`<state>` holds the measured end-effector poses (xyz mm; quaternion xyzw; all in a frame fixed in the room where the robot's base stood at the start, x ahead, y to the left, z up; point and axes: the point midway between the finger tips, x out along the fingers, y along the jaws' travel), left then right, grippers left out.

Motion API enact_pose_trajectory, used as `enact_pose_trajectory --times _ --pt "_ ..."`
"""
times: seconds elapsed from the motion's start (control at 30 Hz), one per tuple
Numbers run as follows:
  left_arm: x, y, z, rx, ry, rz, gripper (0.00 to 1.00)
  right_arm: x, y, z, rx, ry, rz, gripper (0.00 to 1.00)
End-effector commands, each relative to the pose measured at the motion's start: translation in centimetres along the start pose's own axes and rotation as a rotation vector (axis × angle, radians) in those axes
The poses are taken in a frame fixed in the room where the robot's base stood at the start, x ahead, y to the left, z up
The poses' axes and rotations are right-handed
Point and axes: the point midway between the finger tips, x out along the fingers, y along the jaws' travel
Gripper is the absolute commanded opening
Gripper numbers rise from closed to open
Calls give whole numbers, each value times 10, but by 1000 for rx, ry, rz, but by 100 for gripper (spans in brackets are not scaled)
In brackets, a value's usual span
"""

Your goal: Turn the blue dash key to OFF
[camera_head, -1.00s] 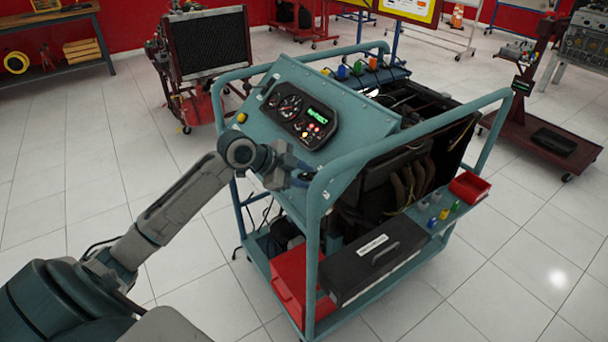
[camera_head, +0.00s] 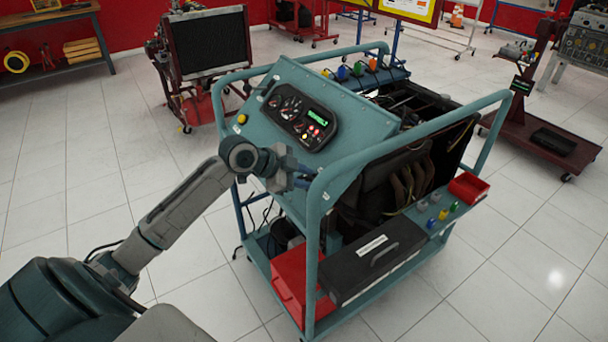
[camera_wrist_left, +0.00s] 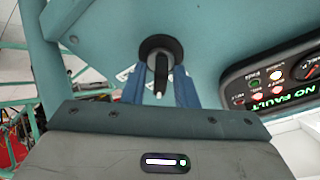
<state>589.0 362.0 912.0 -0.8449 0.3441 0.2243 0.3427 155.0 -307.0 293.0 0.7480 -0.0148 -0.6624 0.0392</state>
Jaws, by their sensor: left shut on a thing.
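The blue trainer's sloping dash panel (camera_head: 345,145) stands in front of me and also shows in the left wrist view (camera_wrist_left: 225,40). On it, in the left wrist view, is a round black key switch (camera_wrist_left: 160,47) with a dark key (camera_wrist_left: 160,75) sticking out towards me. My left gripper (camera_wrist_left: 160,82) has its two blue fingers on either side of the key and is shut on it. In the head view the left gripper (camera_head: 300,180) is at the panel's lower edge, and the key is hidden there. White labels beside the switch are partly covered by the fingers.
A gauge cluster (camera_head: 301,116) with a green display, reading NO FAULT in the wrist view, is next to the switch. The cart's tube rail (camera_head: 316,200) rises close to the right of my gripper. A black box (camera_head: 375,258) sits below.

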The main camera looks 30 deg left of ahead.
Motion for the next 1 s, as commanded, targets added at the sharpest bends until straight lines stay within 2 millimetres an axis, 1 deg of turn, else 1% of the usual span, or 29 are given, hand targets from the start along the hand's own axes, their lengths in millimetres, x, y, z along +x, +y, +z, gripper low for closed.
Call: enact_pose_trajectory --times 0.03,0.27,0.3,0.4,0.7,1.0 --pt "-2 -1 -2 -26 0 -3 3 0 0 9 1 -6 0 0" --pt "-2 -1 -3 -163 0 -34 3 8 1 58 5 -19 0 0" --pt "-2 -1 -2 -188 -1 -39 3 6 1 61 6 -16 0 0" --pt "-2 -1 -3 -252 0 -54 3 -3 2 59 6 -14 -1 0" --pt "-3 -3 -3 -478 -1 -105 3 -34 4 63 6 -17 -1 0" --pt "-2 -2 -2 -634 0 -142 3 -54 5 68 6 -24 -2 0"
